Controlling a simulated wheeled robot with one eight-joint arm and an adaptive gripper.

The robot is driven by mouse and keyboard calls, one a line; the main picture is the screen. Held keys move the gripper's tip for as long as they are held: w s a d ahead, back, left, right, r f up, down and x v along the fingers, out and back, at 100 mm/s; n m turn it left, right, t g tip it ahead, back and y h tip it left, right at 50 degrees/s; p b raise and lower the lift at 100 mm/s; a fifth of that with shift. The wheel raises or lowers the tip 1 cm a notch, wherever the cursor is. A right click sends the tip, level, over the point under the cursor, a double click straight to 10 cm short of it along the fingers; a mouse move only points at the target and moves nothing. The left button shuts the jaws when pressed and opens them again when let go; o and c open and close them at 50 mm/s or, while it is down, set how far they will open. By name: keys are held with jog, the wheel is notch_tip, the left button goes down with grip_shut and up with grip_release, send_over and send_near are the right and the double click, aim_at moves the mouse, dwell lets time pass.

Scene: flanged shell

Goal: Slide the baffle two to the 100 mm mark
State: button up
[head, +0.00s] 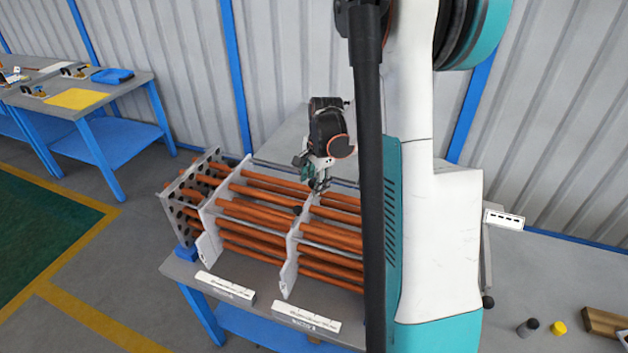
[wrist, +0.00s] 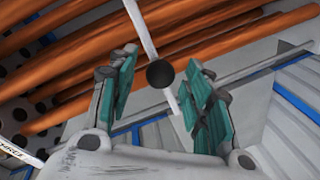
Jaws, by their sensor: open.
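Two pale upright baffle plates stand across the copper tubes in the head view: a left one (head: 208,232) and a right one (head: 291,262). I cannot read which is baffle two. My gripper (head: 318,180) is above the tubes at the far top end of the right plate. In the wrist view my gripper (wrist: 163,62) is open, with teal pads apart. A thin pale bar or plate edge (wrist: 142,28) with a dark round knob (wrist: 160,74) shows between the fingers. I cannot tell if either finger touches it. The 100 mm mark is not readable.
White scale strips (head: 226,287) and (head: 306,317) lie along the bench front. A holed end plate (head: 181,212) holds the tubes at left. My arm hides the bundle's right end. Small dark and yellow pieces (head: 559,328) sit at far right. Copper tubes (wrist: 225,42) run close past the fingers.

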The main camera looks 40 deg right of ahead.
grip_shut()
jog(key=s+d+b, duration=0.1)
jog(key=s+d, duration=0.4)
jog(key=s, duration=0.3)
jog(key=shift+s, duration=0.3)
jog(key=shift+d, duration=0.1)
grip_release()
jog(key=shift+r, duration=0.15)
notch_tip(320, 180, up, 12)
jog(key=s, duration=0.2)
jog(key=shift+s+f, duration=0.15)
jog(key=shift+f, duration=0.05)
